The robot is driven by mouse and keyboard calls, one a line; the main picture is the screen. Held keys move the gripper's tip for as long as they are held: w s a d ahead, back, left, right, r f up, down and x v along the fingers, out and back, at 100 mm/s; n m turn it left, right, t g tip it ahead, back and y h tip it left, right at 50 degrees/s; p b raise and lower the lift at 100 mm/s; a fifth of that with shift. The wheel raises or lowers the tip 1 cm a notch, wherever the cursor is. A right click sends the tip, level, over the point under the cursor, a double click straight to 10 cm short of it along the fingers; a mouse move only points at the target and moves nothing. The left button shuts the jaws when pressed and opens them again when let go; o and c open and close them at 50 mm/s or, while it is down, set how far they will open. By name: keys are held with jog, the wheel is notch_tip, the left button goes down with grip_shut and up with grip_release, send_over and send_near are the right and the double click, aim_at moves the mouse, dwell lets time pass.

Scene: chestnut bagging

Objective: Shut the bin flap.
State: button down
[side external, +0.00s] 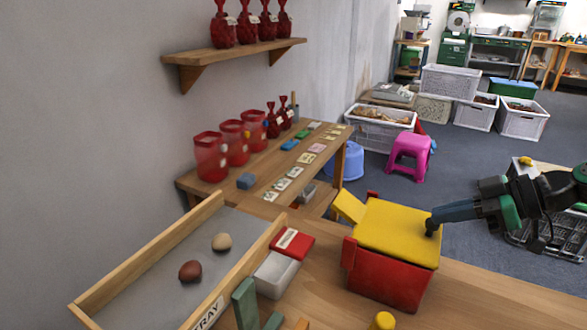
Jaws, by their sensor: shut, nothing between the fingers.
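The bin (388,281) is a red box on the wooden bench, at the lower right of the side external view. Its yellow flap (392,228) lies over the top of the box, looking nearly level. A smaller yellow piece (349,207) sticks up at a slant at the flap's left end. My gripper (432,229) reaches in from the right, its fingers shut and empty. The fingertips are at the flap's right edge and appear to touch it. Whether the flap rests fully on the rim is hard to tell.
A wooden-sided tray (146,265) holding a brown chestnut (190,271) and a tan one (221,242) stands left. Red and white boxes (276,275), green blocks (245,303) and a yellow knob (382,320) are nearby. The bench right of the bin (490,300) is clear.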

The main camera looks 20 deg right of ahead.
jog(key=shift+s+d+f, duration=0.1)
jog(key=shift+s+f, duration=0.05)
jog(key=shift+f, duration=0.3)
jog(key=shift+s+d+f, duration=0.1)
jog(key=shift+f, duration=0.35)
notch_tip(320, 180, up, 5)
jog(key=s+d+f, duration=0.5)
jog(key=s+d, duration=0.1)
jog(key=a+m+h, duration=0.1)
jog(key=m+h, duration=0.1)
jog(key=m, duration=0.1)
jog(key=w+a+r+m+h, duration=0.1)
jog(key=a+m+h, duration=0.1)
jog(key=m+h, duration=0.1)
jog(key=w+a+m+h, duration=0.1)
jog(key=a+m+h, duration=0.1)
jog(key=m+h, duration=0.1)
jog(key=shift+r+g, duration=0.35)
jog(key=shift+g, duration=0.05)
